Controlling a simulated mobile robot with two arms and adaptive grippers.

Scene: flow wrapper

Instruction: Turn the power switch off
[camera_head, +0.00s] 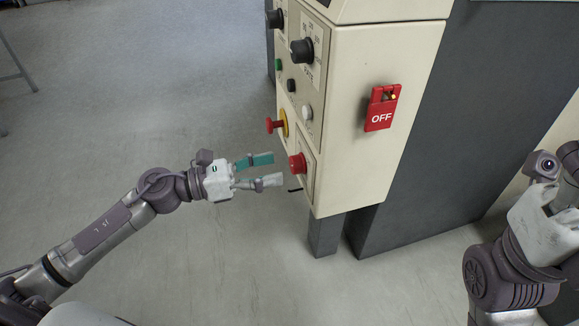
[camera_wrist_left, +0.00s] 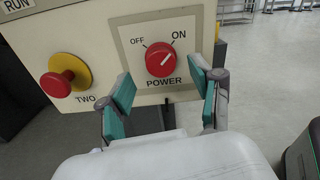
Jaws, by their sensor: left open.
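In the head view the red knob (camera_head: 297,163) is on the lower left face of the cream control box. My left gripper (camera_head: 268,170) is open, its teal-padded fingers a short way to the left of the knob. In the left wrist view the fingers (camera_wrist_left: 167,92) stand apart with the knob framed between them, not visibly touching it. My right gripper (camera_head: 552,190) is at the right edge, its fingers partly out of frame.
A red emergency button on a yellow base (camera_wrist_left: 63,76) sits left of the switch. The cream box (camera_head: 380,50) carries black knobs (camera_head: 302,51) and small buttons above. A red OFF tag (camera_head: 381,108) hangs on its side. Open floor (camera_head: 150,90) lies left.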

